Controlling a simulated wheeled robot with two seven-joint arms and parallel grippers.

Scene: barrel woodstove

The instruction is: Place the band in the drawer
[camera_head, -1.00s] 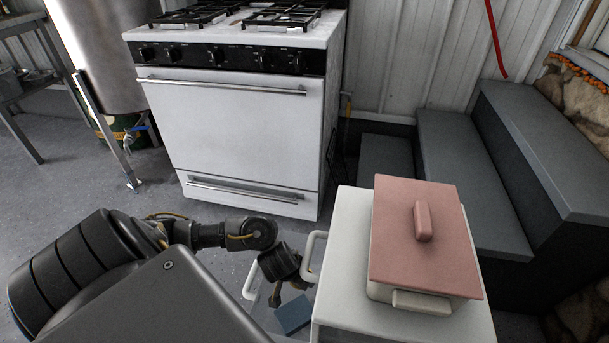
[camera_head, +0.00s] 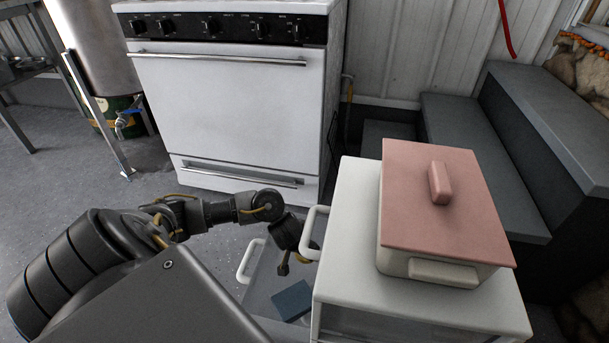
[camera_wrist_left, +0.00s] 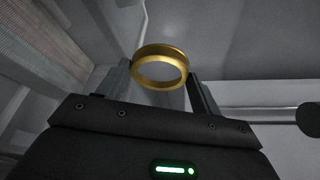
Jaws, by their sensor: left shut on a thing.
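A gold ring-shaped band (camera_wrist_left: 160,68) is held between the fingers of my left gripper (camera_wrist_left: 161,85) in the left wrist view. In the head view my left gripper (camera_head: 283,268) points down over the pulled-out drawer (camera_head: 262,289) on the left side of the white cabinet (camera_head: 350,215). The band itself is too small to make out there. The drawer has a white handle (camera_head: 246,266) at its outer left end, and a blue block-like item (camera_head: 292,299) lies inside it. My right gripper is not in view.
A pink-lidded box (camera_head: 445,205) stands on the cabinet. Another white handle (camera_head: 311,232) sticks out from the cabinet's upper left side, close to my left gripper. A white stove (camera_head: 235,105) stands behind, and grey steps (camera_head: 480,160) are at the right.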

